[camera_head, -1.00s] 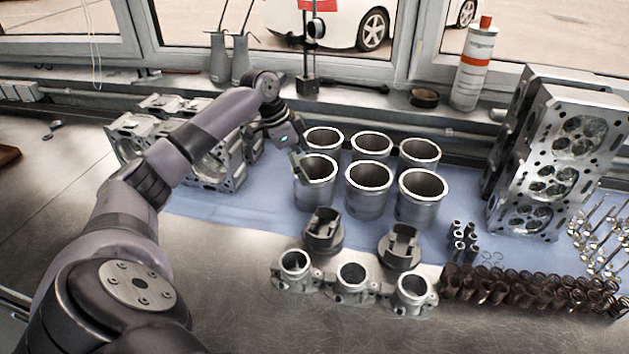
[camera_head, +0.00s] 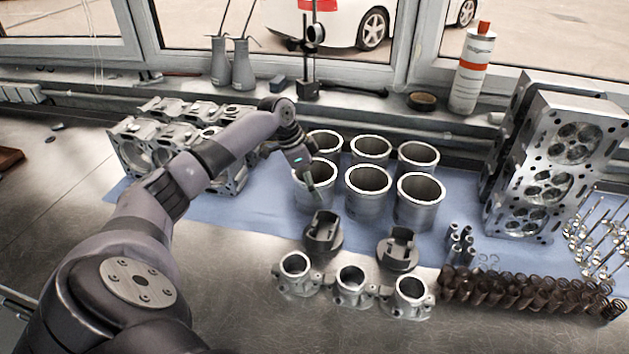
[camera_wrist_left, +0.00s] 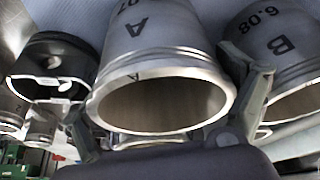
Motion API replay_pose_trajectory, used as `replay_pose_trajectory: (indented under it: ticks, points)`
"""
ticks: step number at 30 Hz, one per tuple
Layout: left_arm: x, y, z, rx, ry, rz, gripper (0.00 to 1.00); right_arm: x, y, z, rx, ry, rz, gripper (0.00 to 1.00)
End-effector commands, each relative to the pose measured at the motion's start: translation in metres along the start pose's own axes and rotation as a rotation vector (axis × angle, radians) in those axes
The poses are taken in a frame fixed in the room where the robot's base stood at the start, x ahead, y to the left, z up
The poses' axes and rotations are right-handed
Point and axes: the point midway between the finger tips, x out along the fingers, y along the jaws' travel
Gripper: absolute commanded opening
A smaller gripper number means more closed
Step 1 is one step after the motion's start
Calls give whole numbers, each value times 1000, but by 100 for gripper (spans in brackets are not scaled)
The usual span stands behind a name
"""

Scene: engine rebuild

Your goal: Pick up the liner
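Several silver cylinder liners stand upright on the blue mat in two rows. My left gripper (camera_head: 310,178) is at the near-row left liner (camera_head: 316,201), with a finger seen in front of its rim. In the left wrist view, a liner marked A (camera_wrist_left: 150,50) lies between the two spread fingers of my left gripper (camera_wrist_left: 166,118). One finger is on each side of its rim; I cannot tell whether either touches it. A liner marked B (camera_wrist_left: 275,45) is just beyond the right finger. My right gripper is not in view.
Two pistons (camera_head: 323,234) (camera_head: 398,250) and a row of small silver housings (camera_head: 351,286) stand in front of the liners. Dark springs (camera_head: 530,293) lie at front right.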

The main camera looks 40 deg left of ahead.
Motion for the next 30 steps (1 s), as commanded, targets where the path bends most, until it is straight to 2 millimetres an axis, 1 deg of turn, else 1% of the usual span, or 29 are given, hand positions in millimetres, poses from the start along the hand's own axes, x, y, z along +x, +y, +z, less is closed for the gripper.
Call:
replay_pose_trajectory:
  ticks: [1,2,15,25,30]
  points:
    - [0,0,0,0,0,0,81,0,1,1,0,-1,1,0]
    - [0,0,0,0,0,0,79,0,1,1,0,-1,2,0]
    - [0,0,0,0,1,0,49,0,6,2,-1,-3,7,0]
    - [-3,-1,-2,1,4,-2,49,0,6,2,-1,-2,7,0]
    - [-15,-1,-8,3,6,-3,49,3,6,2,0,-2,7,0]
